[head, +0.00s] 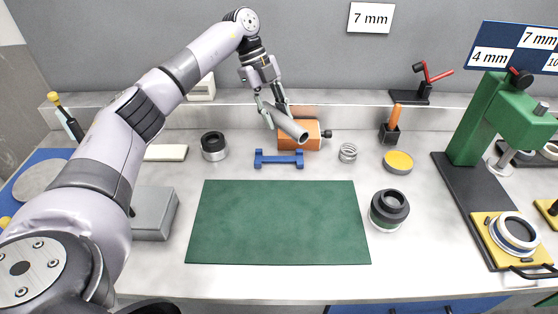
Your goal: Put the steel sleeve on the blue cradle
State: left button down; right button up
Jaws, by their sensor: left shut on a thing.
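The steel sleeve (289,125) is a grey metal tube with its open end facing the lower right. My left gripper (272,112) is shut on it and holds it tilted, in front of an orange block. The blue cradle (278,159) is a small blue piece with raised ends. It lies on the bench behind the green mat, and nothing rests on it. The sleeve shows above and behind the cradle in the picture, apart from it. My right gripper is not in view.
The green mat (278,222) is bare. Around the cradle are a black-and-steel ring (214,146), the orange block (312,135), a spring (348,152) and a yellow-topped tin (398,161). A green press (484,125) stands at the right.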

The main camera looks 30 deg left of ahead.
pick_arm(q)
jog(key=r+n+t, duration=0.1)
jog(key=n, duration=0.1)
jog(key=a+r+n+t, duration=0.1)
jog(key=n, duration=0.2)
jog(key=w+a+r+n+t+y, duration=0.1)
jog(key=n, duration=0.1)
jog(key=shift+r+n+b, duration=0.3)
jog(key=shift+r+b, duration=0.1)
jog(key=shift+w+a+r+n+t+y, duration=0.1)
jog(key=shift+w+r+n+t+y, duration=0.15)
jog(key=shift+n, duration=0.35)
jog(key=shift+a+r+n+t+y, duration=0.15)
jog(key=shift+r+n+t, duration=0.15)
jog(key=shift+n, duration=0.3)
send_over(276, 157)
jog(key=s, duration=0.1)
jog(key=f, duration=1.4)
jog(key=shift+s+a+f, duration=0.1)
jog(key=shift+a+f, duration=0.1)
jog(key=shift+a, duration=0.1)
jog(key=shift+f, duration=2.7)
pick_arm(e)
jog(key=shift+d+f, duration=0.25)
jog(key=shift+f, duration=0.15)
pick_arm(q)
jog(key=c, duration=1.2)
grip_release()
jog(key=shift+r, duration=0.1)
